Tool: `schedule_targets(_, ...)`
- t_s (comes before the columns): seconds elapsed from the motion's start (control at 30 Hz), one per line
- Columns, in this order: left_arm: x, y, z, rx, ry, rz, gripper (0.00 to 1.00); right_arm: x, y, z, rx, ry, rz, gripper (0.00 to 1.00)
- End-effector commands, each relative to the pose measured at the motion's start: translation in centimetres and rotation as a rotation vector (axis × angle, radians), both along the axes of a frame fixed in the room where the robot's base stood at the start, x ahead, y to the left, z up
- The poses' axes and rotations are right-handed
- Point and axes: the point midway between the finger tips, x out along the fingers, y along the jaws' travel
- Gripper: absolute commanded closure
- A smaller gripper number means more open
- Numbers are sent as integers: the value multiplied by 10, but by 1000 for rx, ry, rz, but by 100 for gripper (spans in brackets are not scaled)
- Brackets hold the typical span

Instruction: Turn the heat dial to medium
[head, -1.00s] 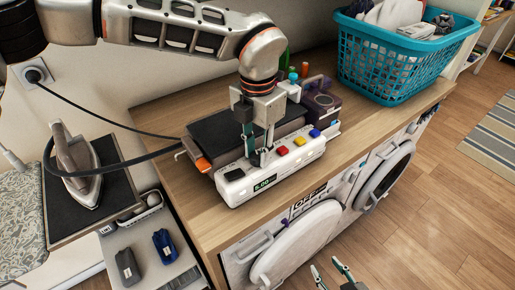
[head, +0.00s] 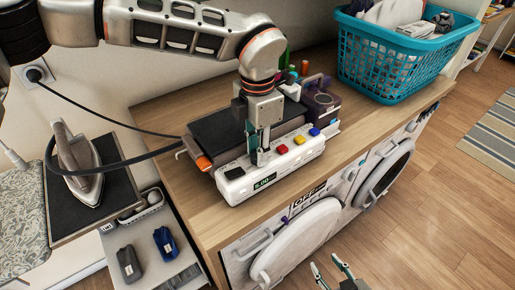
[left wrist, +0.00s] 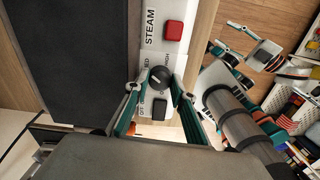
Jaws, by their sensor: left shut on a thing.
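The heat dial (left wrist: 160,79) is a round dark knob on a white control strip (head: 240,188) of a heat press with a dark plate (head: 215,131). Labels that end in "HIGH" and other partly hidden words surround it. My left gripper (head: 258,160) points down at the strip. In the left wrist view its two fingertips (left wrist: 159,84) are at either side of the dial, shut on it. The dial's exact setting is too small to read. My right gripper (head: 333,272) is open and empty, low in front of the washers.
Red (head: 281,149), yellow (head: 299,140) and blue (head: 314,132) buttons sit on the strip beside the gripper. A teal laundry basket (head: 391,62) stands at the counter's right. An iron (head: 80,165) and its cable are left. The counter front is clear.

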Motion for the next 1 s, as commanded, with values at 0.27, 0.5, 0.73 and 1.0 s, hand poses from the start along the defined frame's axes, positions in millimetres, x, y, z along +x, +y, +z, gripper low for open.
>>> schedule_targets(0.27, 2, 0, 2, -2, -5, 2, 59, 1, 0, 2, 0, -3, 0, 60)
schedule_targets(0.5, 2, 1, 2, -1, -4, 3, 59, 1, -1, 1, -3, -2, 0, 60)
schedule_targets(0.73, 2, 0, 21, -2, -6, 4, 59, 1, -1, 1, -2, -2, 0, 60)
schedule_targets(1.0, 1, -1, 61, -2, -4, 2, 59, 1, 0, 1, -1, -2, 0, 60)
